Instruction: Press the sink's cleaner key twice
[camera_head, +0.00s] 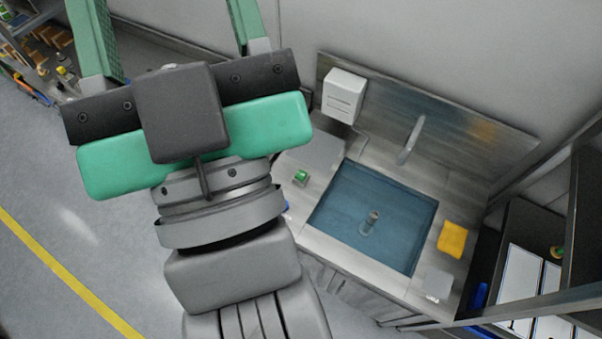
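The sink (322,243) is a steel counter with a basin of blue-tinted water, right of centre. A small green key (300,176) sits on the counter left of the basin; I take it for the cleaner key, but no label is readable. A white box (344,94) is mounted on the steel backsplash above it. My gripper (168,25) is large in the foreground at upper left, left of the sink and apart from the key in the picture. Its two green fingers are wide apart with nothing seen between them; their tips are cut off by the top edge.
A yellow sponge (453,239) lies on the right rim. Dark shelving (575,225) borders the right. Open floor (50,180) with a yellow line is at left.

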